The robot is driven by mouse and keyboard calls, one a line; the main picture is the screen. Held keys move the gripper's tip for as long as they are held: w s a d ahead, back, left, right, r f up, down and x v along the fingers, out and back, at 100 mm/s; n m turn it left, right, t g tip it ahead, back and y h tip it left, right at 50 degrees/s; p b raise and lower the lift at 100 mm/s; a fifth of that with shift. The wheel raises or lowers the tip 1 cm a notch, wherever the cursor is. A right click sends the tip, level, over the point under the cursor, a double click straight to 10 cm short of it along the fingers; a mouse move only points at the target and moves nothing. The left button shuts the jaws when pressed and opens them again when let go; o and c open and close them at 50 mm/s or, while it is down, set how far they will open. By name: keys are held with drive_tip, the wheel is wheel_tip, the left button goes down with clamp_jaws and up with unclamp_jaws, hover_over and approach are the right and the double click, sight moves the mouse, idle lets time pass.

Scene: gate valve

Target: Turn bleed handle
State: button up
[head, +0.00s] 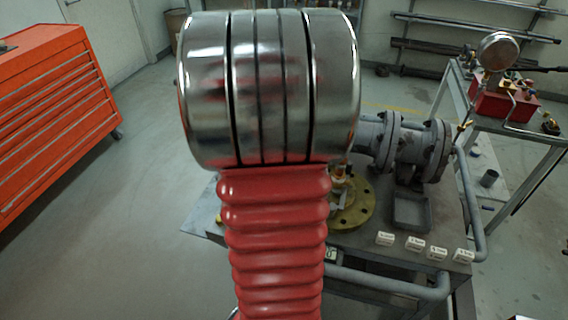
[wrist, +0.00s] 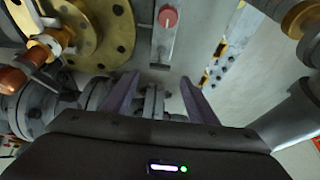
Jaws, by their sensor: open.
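My gripper (wrist: 160,90) shows in the wrist view with its two purple-grey fingers apart and nothing between them. Beyond and above the fingers is a grey bar (wrist: 164,45) with a round red knob (wrist: 168,18). At upper left is a yellow round flange (wrist: 115,45) with bolt holes, and a copper-coloured cylinder (wrist: 14,78) on a fitting. I cannot tell which part is the bleed handle. In the head view the yellow flange (head: 358,207) shows partly behind my red arm, which hides much of the valve and my gripper.
A red pump (head: 503,103) with a gauge stands at right. A red tool cabinet (head: 50,115) stands left; floor between is clear.

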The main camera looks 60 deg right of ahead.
drive_tip(key=shift+x, duration=4.4)
drive_tip(key=shift+c, duration=0.7)
drive_tip(key=shift+w+d, duration=0.1)
drive_tip(key=c, duration=0.9)
